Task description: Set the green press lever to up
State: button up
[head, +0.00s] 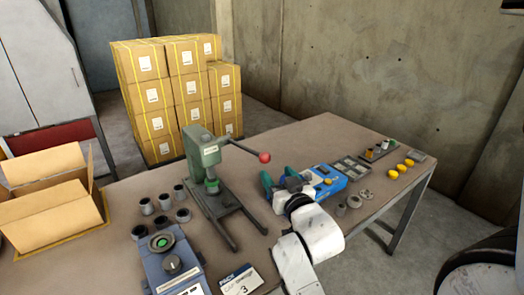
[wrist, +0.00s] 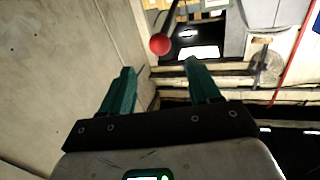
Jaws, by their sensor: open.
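The green press (head: 203,168) stands on the table near the middle of the head view. Its dark lever (head: 244,149) reaches out to the right and slopes slightly down to a red ball knob (head: 264,157). My gripper (head: 279,177) is just right of and below the knob in the head view, its teal fingers apart. In the wrist view the red knob (wrist: 160,44) shows beyond the fingertips of my gripper (wrist: 158,64), between the two fingers in the picture. Nothing is held, and I see no contact with the knob.
A blue device (head: 326,181) lies right of my gripper, with switches and yellow buttons (head: 397,170) farther right. Small dark cups (head: 163,201) stand left of the press. A blue-grey control box (head: 170,262) is in front. Cartons (head: 180,90) are stacked behind the table.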

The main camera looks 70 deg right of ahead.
aim_at(267, 160)
jog(key=p+x, duration=0.1)
jog(key=x, duration=0.9)
jog(key=shift+w, duration=0.1)
grip_shut()
dwell(0.3)
